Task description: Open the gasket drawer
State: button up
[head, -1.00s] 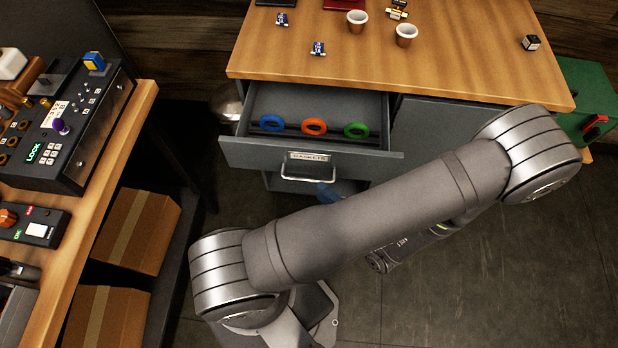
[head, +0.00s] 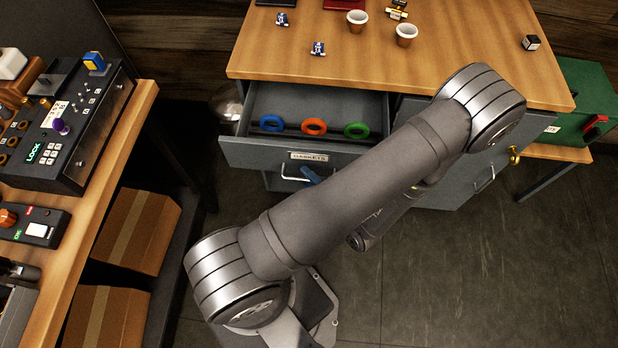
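The gasket drawer (head: 262,152), a grey drawer labelled GASKETS (head: 308,156), stands pulled out under the wooden bench at centre. A blue gasket ring (head: 271,122), an orange ring (head: 314,126) and a green ring (head: 356,130) sit in a row inside it.
The bench top (head: 460,60) holds two cups (head: 406,35) and small parts. A grey cabinet front with a handle (head: 485,180) is right of the drawer. A green box (head: 580,115) stands far right. A side bench with a control panel (head: 60,130) is at left. Floor is clear at lower right.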

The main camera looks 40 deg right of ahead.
grip_shut()
jog(key=shift+s, duration=0.1)
jog(key=s+a, duration=0.6)
jog(key=shift+s+a, duration=0.35)
jog(key=shift+o, duration=0.4)
grip_release()
jog(key=s+r, duration=0.2)
jog(key=s, duration=1.5)
jog(key=shift+r, duration=0.25)
